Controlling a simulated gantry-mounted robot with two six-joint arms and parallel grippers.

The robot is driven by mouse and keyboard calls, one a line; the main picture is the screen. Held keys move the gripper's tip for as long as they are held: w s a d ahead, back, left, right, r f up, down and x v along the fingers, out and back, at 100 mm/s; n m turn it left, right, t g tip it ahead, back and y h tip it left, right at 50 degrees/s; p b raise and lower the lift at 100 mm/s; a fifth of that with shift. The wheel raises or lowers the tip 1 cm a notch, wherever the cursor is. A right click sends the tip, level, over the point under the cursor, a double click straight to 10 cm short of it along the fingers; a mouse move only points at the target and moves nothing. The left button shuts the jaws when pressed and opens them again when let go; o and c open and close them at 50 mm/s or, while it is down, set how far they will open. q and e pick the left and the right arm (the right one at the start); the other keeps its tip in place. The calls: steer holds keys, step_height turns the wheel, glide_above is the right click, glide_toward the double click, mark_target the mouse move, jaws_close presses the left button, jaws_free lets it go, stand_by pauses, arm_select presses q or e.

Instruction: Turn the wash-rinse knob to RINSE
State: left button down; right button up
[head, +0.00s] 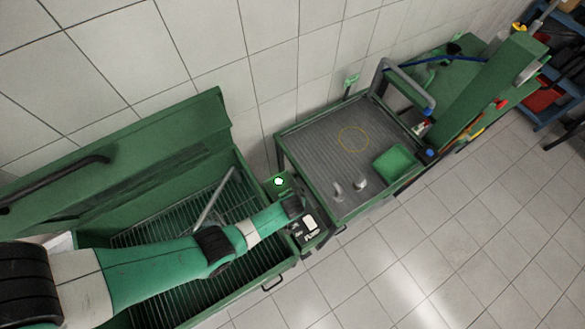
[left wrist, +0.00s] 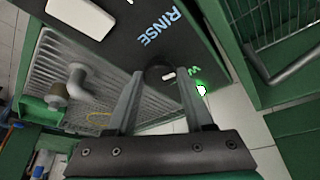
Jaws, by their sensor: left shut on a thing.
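The wash-rinse knob (left wrist: 158,75) is a dark round knob with a white mark, on a dark control panel (left wrist: 120,52). Blue RINSE lettering (left wrist: 160,25) is on the panel, and part of a green W label (left wrist: 193,71) shows beside the knob. The white mark is on the knob's side toward the green W. A lit green-and-white indicator (left wrist: 201,90) is near that label; it also shows in the head view (head: 278,182). My left gripper (left wrist: 160,80) has its fingers on either side of the knob and is shut on it. My right gripper is not in view.
The open green wash tank (head: 262,262) with a slatted rack lies under my left arm. A green-framed ribbed tray table (head: 310,150) stands beyond the panel, with small grey parts and a green bin (head: 396,163). Tiled floor is clear at right.

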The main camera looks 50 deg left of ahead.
arm_select(q)
steer(key=shift+w+n+g, duration=0.1)
steer(key=shift+n+g, duration=0.2)
steer(key=shift+n, duration=0.6)
steer(key=shift+d+n+g+y, duration=0.1)
steer(key=shift+n+g+y, duration=0.25)
steer(key=shift+n, duration=0.55)
steer(key=shift+w+f+n+g+b, duration=0.15)
steer(key=shift+n+g+b, duration=0.2)
steer(key=shift+n+b, duration=0.7)
steer(key=shift+n+y, duration=0.25)
steer(key=shift+n, duration=0.3)
steer(key=shift+c, duration=1.5)
jaws_free()
steer(key=shift+r, duration=0.25)
